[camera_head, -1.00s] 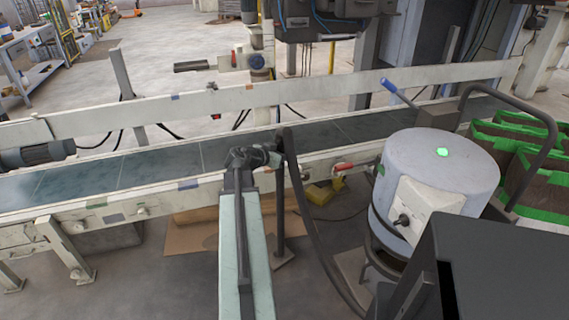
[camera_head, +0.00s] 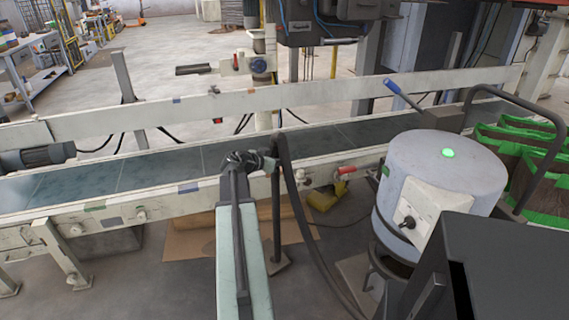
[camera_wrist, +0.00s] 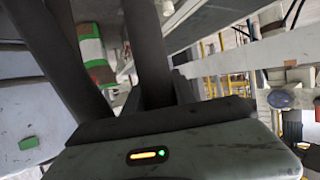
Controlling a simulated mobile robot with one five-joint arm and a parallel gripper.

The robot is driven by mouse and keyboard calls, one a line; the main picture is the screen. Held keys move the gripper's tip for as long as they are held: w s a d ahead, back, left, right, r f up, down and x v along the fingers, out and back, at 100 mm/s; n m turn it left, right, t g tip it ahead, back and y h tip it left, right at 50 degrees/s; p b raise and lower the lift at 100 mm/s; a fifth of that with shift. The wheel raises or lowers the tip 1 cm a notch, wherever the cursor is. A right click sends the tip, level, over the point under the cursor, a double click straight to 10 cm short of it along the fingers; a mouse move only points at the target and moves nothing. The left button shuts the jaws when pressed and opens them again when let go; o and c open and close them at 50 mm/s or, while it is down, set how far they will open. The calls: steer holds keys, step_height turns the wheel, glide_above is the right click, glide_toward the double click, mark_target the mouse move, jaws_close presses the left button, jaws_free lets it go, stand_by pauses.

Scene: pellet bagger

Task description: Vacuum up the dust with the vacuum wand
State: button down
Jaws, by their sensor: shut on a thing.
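My gripper (camera_head: 262,161) is at the end of my pale arm, in front of the conveyor's near side. It is shut on the vacuum wand (camera_head: 277,215), a dark tube standing about upright with its lower end near the floor. In the wrist view the wand (camera_wrist: 147,50) rises from between the jaws (camera_wrist: 160,108), with the dark hose (camera_wrist: 62,62) beside it. The hose (camera_head: 303,215) runs down toward the vacuum (camera_head: 440,185), a grey drum with a lit green light. I cannot make out dust in either view.
The conveyor (camera_head: 160,168) crosses the whole view behind my gripper. Brown sheet material (camera_head: 190,240) and a yellow object (camera_head: 325,197) lie on the floor below it. Green-edged bags (camera_head: 530,165) stand at right. Open floor shows beyond the conveyor.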

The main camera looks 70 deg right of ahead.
steer(key=w+d, duration=0.6)
steer(key=w, duration=0.4)
steer(key=shift+d, duration=0.4)
steer(key=shift+s, duration=0.1)
steer(key=s+a+r+p, duration=0.2)
steer(key=s+a, duration=0.8)
steer(key=s, duration=0.4)
steer(key=shift+s+a, duration=0.15)
steer(key=shift+s, duration=0.35)
stand_by(0.5)
